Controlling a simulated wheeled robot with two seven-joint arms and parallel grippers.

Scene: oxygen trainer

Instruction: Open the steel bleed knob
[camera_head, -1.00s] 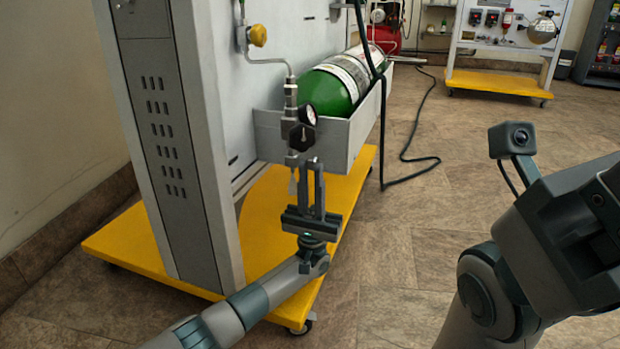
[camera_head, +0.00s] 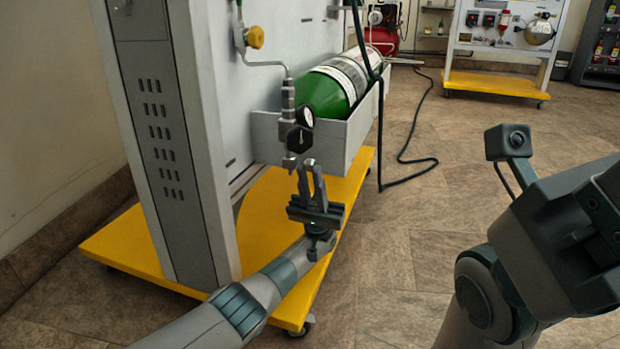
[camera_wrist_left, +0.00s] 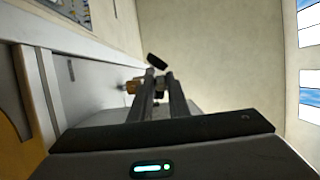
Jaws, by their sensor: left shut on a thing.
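My left gripper (camera_head: 308,166) reaches up from below to the foot of the regulator assembly. Its fingers are close together, shut on the small steel bleed knob (camera_head: 290,162), which they partly hide. Above the fingers is a black knob (camera_head: 300,140) with a round gauge (camera_head: 306,117) over it. In the left wrist view, the two fingers (camera_wrist_left: 161,76) converge, and a black knob (camera_wrist_left: 157,61) shows just beyond their tips. The steel knob itself cannot be made out there. My right arm is at the lower right, its gripper out of the picture.
A green cylinder (camera_head: 329,92) lies in a grey tray (camera_head: 335,140) right behind the regulator. A yellow valve knob (camera_head: 255,38) is on the pipe above. The grey panel stands on a yellow wheeled base (camera_head: 135,238). A black hose (camera_head: 411,162) lies on the floor; the floor at right is open.

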